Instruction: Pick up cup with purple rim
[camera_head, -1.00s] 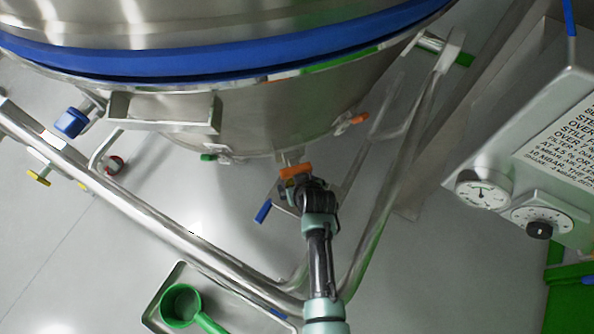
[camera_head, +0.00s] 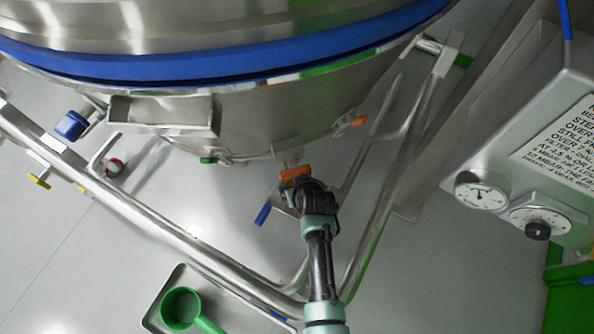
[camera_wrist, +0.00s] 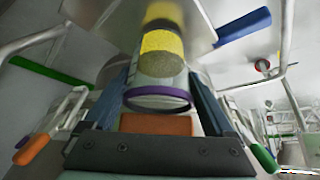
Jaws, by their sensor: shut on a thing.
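The cup with the purple rim (camera_wrist: 158,84) shows in the middle of the wrist view. It looks clear, with the rim facing the wrist camera and a yellow band or contents beyond it. My gripper (camera_wrist: 162,76) is shut on the cup, with one dark finger along each side of it. An orange block (camera_wrist: 155,125) lies between the fingers near the palm. In the head view my gripper (camera_head: 296,178) is under the steel vessel, with an orange piece at its end. The cup cannot be made out there.
The steel vessel (camera_head: 260,115) with its blue band hangs close above. Tubular frame legs (camera_head: 385,190) flank my arm. A blue handle (camera_head: 263,213) is just left of my gripper. A tray (camera_head: 155,312) with a green scoop (camera_head: 180,308) lies lower left. A gauge panel (camera_head: 510,200) stands right.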

